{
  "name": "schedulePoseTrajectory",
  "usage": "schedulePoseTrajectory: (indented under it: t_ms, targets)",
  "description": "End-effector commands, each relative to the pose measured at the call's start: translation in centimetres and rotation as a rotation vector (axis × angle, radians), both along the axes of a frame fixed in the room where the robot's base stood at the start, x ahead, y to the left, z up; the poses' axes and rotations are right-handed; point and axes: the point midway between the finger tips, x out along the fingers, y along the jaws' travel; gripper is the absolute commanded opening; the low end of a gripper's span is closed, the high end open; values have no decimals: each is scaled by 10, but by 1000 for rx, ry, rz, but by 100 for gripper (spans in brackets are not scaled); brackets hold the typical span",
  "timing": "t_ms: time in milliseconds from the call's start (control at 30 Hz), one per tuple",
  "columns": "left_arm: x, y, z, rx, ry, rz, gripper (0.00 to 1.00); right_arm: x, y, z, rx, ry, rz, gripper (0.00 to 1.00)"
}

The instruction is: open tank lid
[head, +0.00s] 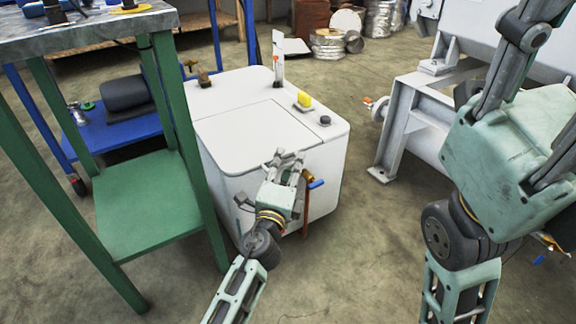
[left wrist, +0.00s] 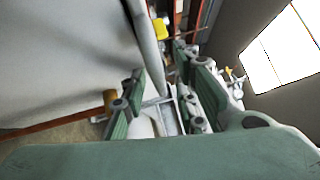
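The white tank (head: 325,160) stands on the floor in the middle of the head view. Its square lid (head: 255,135) lies flat, level with the tank top. My left gripper (head: 286,158) is at the lid's front right edge. In the left wrist view, my left gripper's two fingers (left wrist: 162,98) are spread apart, with a pale edge or bar between them; I cannot tell whether they touch it. A large grey tank surface (left wrist: 60,60) fills the left of that view. My right arm shows at the right of the head view, but its gripper is out of frame.
On the tank top are a yellow part (head: 304,99), a dark knob (head: 325,120) and an upright white lever (head: 278,60). A blue-handled valve (head: 315,184) is on the tank front. A green-legged table (head: 150,200) is close at left; a grey machine (head: 415,120) stands at right.

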Motion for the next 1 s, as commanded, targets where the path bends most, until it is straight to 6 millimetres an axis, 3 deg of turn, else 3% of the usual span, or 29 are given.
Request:
schedulePoseTrajectory:
  t_ms: [333,1000]
  targets:
    - [0,0,0,0,0,0,0,0,0,0,0,0,0,40]
    - [-1,0,3,-1,8,1,0,-1,-1,6,2,-4,1,40]
